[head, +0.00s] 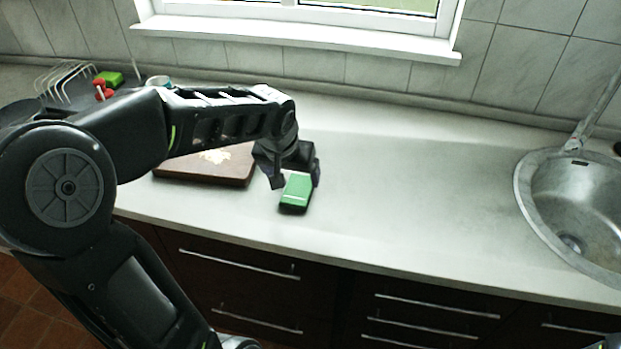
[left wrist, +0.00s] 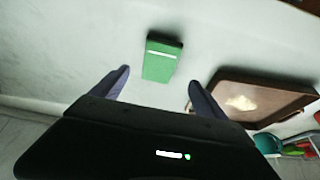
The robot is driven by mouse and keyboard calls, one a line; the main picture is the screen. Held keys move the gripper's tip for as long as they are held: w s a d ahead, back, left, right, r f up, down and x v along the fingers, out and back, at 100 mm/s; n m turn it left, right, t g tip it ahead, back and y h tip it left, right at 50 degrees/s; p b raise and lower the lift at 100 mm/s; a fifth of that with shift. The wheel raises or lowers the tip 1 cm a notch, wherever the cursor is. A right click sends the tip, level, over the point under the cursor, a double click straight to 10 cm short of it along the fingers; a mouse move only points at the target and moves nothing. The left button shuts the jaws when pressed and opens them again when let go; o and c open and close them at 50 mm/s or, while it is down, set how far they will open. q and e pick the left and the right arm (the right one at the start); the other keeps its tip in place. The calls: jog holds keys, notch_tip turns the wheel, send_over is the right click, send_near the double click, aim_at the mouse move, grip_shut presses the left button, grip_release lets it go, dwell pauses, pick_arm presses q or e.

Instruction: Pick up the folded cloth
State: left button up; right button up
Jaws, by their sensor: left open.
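The folded cloth (head: 296,192) is a small green block with a pale stripe, lying on the countertop near its front edge. It also shows in the left wrist view (left wrist: 160,62), just beyond the fingertips. My left gripper (head: 294,184) is open above the cloth in the head view. In the left wrist view its two fingers (left wrist: 157,83) are spread apart with bare counter between them, and the cloth lies ahead of the gap, apart from both fingers. The gripper covers the cloth's far end in the head view. My right gripper is not in view.
A brown wooden board (head: 203,180) lies left of the cloth, partly behind my left arm. A dish rack (head: 66,80) with red and green items stands at the far left. A round metal sink (head: 580,200) is at the right. The counter between cloth and sink is clear.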

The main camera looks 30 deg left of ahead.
aim_at(298, 190)
pick_arm(q)
jog(key=shift+w, duration=0.1)
jog(key=shift+s+r, duration=0.15)
jog(key=shift+s, duration=0.1)
jog(key=shift+x, duration=1.35)
jog(key=shift+p+x, duration=0.45)
jog(key=shift+x, duration=2.2)
jog(key=shift+d, duration=0.1)
jog(key=shift+b, duration=0.35)
jog(key=c, duration=1.5)
